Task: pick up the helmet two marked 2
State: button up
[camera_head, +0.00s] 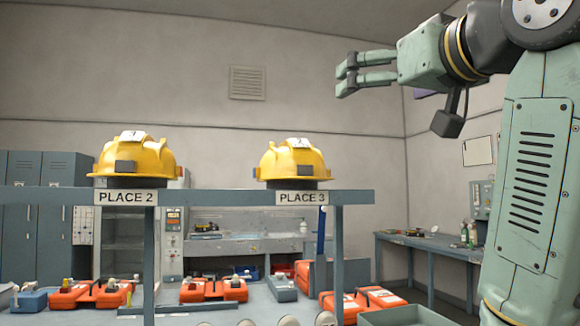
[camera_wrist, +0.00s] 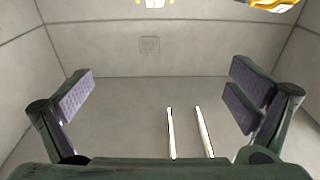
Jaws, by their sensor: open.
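Two yellow helmets stand on a grey rail shelf in the head view. One helmet (camera_head: 137,158) is above the PLACE 2 sign (camera_head: 126,198), the other helmet (camera_head: 293,161) above the PLACE 3 sign (camera_head: 302,198). Each has a small white tag on top; the marks are too small to read surely, so I cannot tell which is marked 2. My gripper (camera_head: 345,78) is open and empty, up and to the right of the PLACE 3 helmet, clear of it. In the wrist view my gripper (camera_wrist: 162,92) has its fingers wide apart; part of a yellow helmet (camera_wrist: 272,4) shows at the top edge.
The grey shelf rail (camera_head: 230,197) has upright posts. Behind and below it, several orange cases (camera_head: 212,290) lie on a table. Grey lockers (camera_head: 55,185) stand at the left, a side bench (camera_head: 430,245) at the right. The air above the helmets is clear.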

aim_at(295, 164)
jog(key=i+j, duration=0.15)
jog(key=i, duration=0.3)
jog(key=i+j, duration=0.1)
jog(key=i, duration=0.35)
jog(key=i+j, duration=0.15)
jog(key=i, duration=0.25)
